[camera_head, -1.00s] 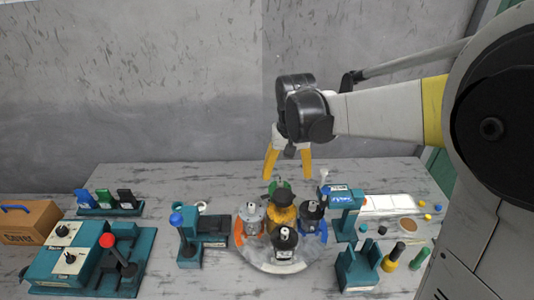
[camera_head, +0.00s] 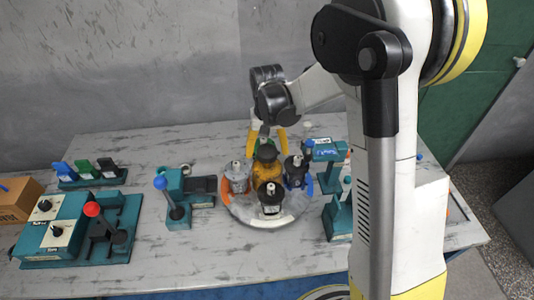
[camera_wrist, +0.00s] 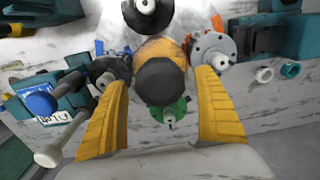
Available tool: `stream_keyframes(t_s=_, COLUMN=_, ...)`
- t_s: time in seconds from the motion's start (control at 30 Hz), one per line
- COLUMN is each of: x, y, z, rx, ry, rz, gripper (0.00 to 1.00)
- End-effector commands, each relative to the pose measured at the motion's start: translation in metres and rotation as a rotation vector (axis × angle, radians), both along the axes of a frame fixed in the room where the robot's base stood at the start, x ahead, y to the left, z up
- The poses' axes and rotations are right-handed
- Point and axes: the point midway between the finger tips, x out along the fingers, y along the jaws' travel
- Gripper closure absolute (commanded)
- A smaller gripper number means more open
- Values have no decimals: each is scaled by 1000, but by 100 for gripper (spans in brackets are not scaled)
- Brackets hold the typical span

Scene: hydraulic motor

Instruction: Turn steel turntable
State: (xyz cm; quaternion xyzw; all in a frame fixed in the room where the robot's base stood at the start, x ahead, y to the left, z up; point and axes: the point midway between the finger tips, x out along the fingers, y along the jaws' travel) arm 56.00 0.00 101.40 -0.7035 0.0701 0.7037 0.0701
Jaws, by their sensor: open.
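The round steel turntable (camera_head: 247,212) lies on the table in the head view and carries several motor-like parts around an amber centre piece (camera_head: 266,170). On it stand a grey part (camera_head: 236,178) at left, a dark part (camera_head: 295,172) at right and a black part (camera_head: 270,200) in front. A green part (camera_wrist: 168,112) shows at the centre's far side. My gripper (camera_head: 268,150) is above the turntable's back side, pointing down. In the wrist view its yellow fingers (camera_wrist: 163,140) are spread wide, with the amber centre piece between and beyond them. The gripper holds nothing.
A teal press with a blue knob (camera_head: 161,183) stands left of the turntable, and another teal machine (camera_head: 325,152) stands close at right. A control box with a red-knobbed lever (camera_head: 92,209) is further left. My arm hides the table's right side.

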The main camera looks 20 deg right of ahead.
Motion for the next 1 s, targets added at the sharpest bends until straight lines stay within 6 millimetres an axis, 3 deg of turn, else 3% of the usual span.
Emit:
stream_keyframes(t_s=0.3, x=0, y=0, z=-3, rx=0, ry=0, rz=0, gripper=20)
stream_keyframes(t_s=0.5, x=0, y=0, z=-3, rx=0, ry=0, rz=0, gripper=80)
stream_keyframes(t_s=0.53, x=0, y=0, z=-3, rx=0, ry=0, rz=0, gripper=84)
stream_keyframes(t_s=1.0, x=0, y=0, z=-3, rx=0, ry=0, rz=63, gripper=84)
